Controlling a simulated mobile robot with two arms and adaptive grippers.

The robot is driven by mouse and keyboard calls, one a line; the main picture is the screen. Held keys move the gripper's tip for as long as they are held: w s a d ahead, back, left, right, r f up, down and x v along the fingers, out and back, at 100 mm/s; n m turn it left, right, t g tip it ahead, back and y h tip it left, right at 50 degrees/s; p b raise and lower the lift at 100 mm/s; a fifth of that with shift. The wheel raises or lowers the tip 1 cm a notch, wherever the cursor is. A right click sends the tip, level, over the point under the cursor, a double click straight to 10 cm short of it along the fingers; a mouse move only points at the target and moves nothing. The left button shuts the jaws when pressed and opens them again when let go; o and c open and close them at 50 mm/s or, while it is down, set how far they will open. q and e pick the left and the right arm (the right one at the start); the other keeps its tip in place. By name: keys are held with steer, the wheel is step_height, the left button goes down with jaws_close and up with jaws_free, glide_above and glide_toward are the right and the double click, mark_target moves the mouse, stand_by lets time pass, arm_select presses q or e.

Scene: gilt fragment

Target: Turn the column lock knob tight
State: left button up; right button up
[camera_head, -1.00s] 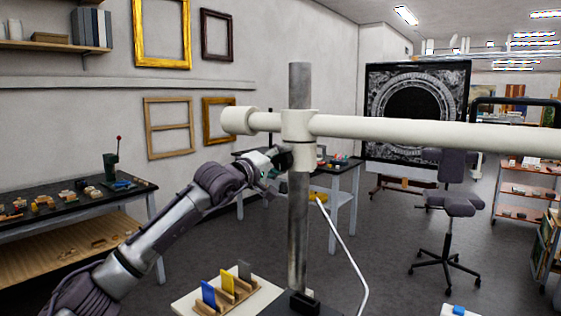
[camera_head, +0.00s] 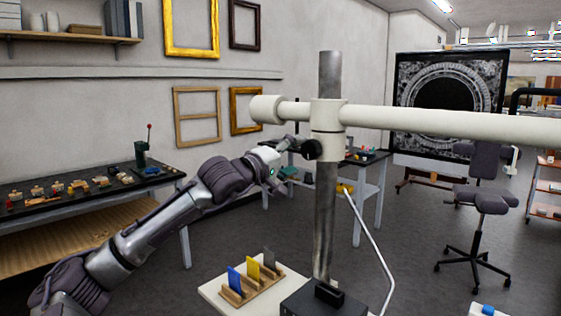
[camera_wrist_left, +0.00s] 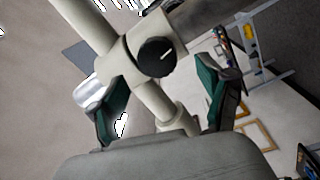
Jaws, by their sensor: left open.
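The column lock knob (camera_head: 311,149) is black and round, on the left side of the white collar (camera_head: 327,117) on the grey metal column (camera_head: 325,220). In the left wrist view the knob (camera_wrist_left: 156,57) faces me and shows a white line pointing to the upper right. My left gripper (camera_head: 288,158) is open and stands left of the knob. In the left wrist view its two teal-and-black fingers (camera_wrist_left: 163,80) are spread, with the knob between and a little beyond them. I see no contact. My right gripper is not in view.
A long white horizontal arm (camera_head: 430,120) passes through the collar. A rack with coloured cards (camera_head: 252,280) stands left of the column's black base (camera_head: 310,301). A thin white cable or rod (camera_head: 372,240) hangs on the right.

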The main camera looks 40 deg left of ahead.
arm_select(q)
steer(key=s, duration=0.6)
steer(key=shift+a+f, duration=0.15)
steer(key=shift+a, duration=0.05)
